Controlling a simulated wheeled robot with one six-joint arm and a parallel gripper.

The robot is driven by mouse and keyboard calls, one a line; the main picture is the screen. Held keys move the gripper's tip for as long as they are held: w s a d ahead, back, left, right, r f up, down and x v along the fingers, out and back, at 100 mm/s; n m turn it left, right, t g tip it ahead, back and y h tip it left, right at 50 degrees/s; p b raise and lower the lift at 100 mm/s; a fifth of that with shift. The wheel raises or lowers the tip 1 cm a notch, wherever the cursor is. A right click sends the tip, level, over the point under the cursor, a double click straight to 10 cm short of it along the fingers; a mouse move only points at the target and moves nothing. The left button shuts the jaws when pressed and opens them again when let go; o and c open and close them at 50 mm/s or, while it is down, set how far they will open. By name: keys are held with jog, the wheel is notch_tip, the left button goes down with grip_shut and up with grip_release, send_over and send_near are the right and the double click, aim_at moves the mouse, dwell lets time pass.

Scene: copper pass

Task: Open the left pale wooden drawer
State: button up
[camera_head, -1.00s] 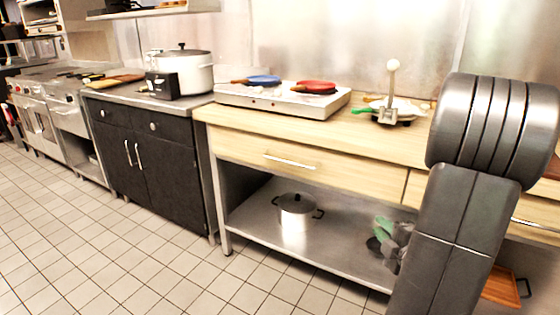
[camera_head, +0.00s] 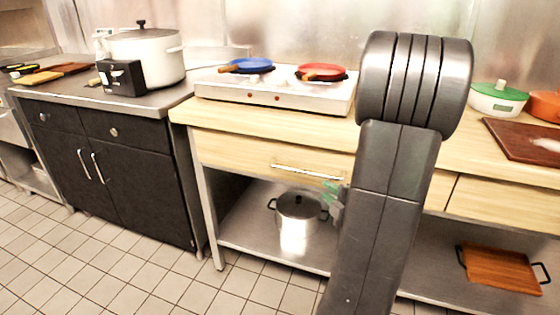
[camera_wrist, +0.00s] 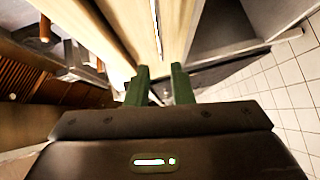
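The left pale wooden drawer (camera_head: 232,149) is under the pale worktop in the head view and looks shut. Its silver bar handle (camera_head: 305,171) runs across its front. My arm hides the drawer's right end. My gripper (camera_wrist: 161,84) shows in the wrist view with its two green fingers apart and nothing seen between them. Beyond the fingertips is a pale wooden surface (camera_wrist: 172,30) with a thin bright bar along it, which looks like the drawer front and handle. The fingers appear short of the bar; the exact gap is unclear.
The worktop carries a white hob (camera_head: 285,94) with blue (camera_head: 248,66) and red pans (camera_head: 321,72), and a green-lidded pot (camera_head: 498,98). The open shelf below holds a steel pot (camera_head: 299,212) and a wooden tray (camera_head: 500,268). A black cabinet (camera_head: 130,165) stands left. Tiled floor in front is clear.

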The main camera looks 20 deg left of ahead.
aim_at(304, 172)
jog(key=x, duration=1.4)
jog(key=shift+a+b, duration=0.2)
jog(key=shift+b, duration=0.15)
grip_shut()
